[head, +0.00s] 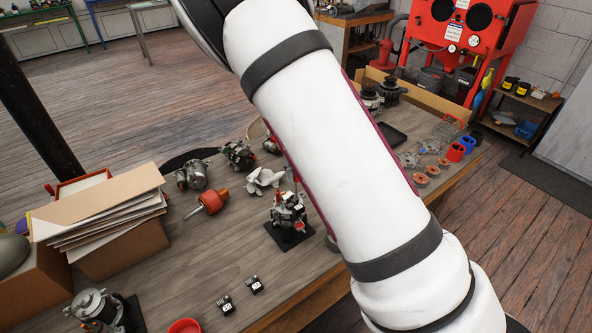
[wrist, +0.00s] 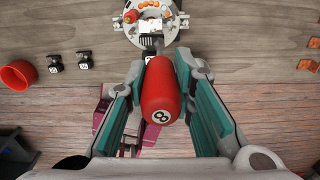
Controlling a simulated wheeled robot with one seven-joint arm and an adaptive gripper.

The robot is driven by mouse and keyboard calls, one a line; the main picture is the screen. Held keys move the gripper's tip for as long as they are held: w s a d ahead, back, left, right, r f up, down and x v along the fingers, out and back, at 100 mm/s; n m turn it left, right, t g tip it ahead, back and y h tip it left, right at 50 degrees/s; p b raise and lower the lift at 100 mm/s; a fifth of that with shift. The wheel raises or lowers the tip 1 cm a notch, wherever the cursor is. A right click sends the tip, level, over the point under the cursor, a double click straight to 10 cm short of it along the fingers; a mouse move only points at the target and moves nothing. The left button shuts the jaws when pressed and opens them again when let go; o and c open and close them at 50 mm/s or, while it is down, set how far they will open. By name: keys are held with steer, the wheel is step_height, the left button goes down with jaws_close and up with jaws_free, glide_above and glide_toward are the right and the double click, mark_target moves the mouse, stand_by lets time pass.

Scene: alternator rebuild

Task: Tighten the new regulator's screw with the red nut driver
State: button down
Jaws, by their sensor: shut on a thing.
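In the wrist view my gripper (wrist: 162,100) is shut on the red nut driver (wrist: 160,88), its teal pads on either side of the handle. The handle's end, marked 8, faces the camera. Its grey shaft points up the picture to the alternator (wrist: 134,38). I cannot tell whether the tip touches a screw. A pale block with dark marks (wrist: 151,26) on the alternator may be the regulator; its screw cannot be made out. In the head view the alternator (head: 288,212) stands upright on a black base, beside my arm. My gripper is hidden there.
Two small black blocks (head: 225,305) (head: 254,284) lie on the bench, left of the alternator in the wrist view, near a red ring (wrist: 19,75). Boxes of folders (head: 110,215) stand at the left.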

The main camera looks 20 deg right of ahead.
steer(key=m, duration=0.3)
steer(key=shift+f, duration=0.1)
steer(key=m, duration=0.3)
steer(key=shift+m, duration=0.4)
